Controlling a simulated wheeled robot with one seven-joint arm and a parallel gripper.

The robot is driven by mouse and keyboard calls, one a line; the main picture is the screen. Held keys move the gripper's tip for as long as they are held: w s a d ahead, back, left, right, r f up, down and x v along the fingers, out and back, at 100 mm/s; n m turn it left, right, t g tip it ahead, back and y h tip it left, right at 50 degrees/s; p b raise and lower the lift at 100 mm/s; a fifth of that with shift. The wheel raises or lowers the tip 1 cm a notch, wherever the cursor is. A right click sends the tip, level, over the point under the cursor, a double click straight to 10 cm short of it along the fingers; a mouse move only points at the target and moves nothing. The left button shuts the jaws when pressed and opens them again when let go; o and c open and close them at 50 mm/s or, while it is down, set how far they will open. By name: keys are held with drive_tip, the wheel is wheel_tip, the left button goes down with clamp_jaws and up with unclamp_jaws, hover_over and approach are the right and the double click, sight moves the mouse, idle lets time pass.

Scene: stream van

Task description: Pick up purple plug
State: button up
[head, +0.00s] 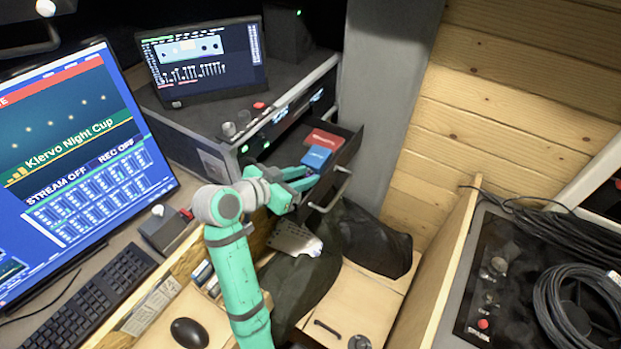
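No purple plug can be made out in the head view. My gripper (312,177) is at the open drawer (349,150) of the black rack, by its front edge and handle. Its two teal fingers look apart, with a dark gap and nothing visible between them. A blue box (317,158) lies in the drawer just beyond the fingertips. A red box (324,139) lies behind it. The drawer floor near my gripper is partly hidden by the fingers.
A black rack (205,155) carries a small screen (205,62). A large monitor (80,150), keyboard (105,300) and mouse (189,333) are at left. A dark bag or cloth (375,240) lies below the drawer. Coiled black cables (580,300) lie at right, behind a wooden partition (447,265).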

clamp_jaws()
drive_tip(key=shift+r, duration=0.1)
drive_tip(key=shift+r, duration=0.65)
drive_tip(key=s+d+r, duration=0.2)
drive_tip(key=s+r, duration=1)
drive_tip(key=s, duration=0.2)
drive_tip(key=w+a+r+n+t+y, duration=0.1)
drive_tip(key=w+a+r+n+y, duration=0.1)
drive_tip(key=w+a+r, duration=0.5)
drive_tip(key=w+a+r+n+t+y, duration=0.2)
drive_tip(key=w+a+r, duration=0.4)
drive_tip(key=a, duration=0.5)
drive_tip(key=shift+w+a+r+n+y, duration=0.4)
drive_tip(key=shift+n+y, duration=0.4)
drive_tip(key=shift+n, duration=0.2)
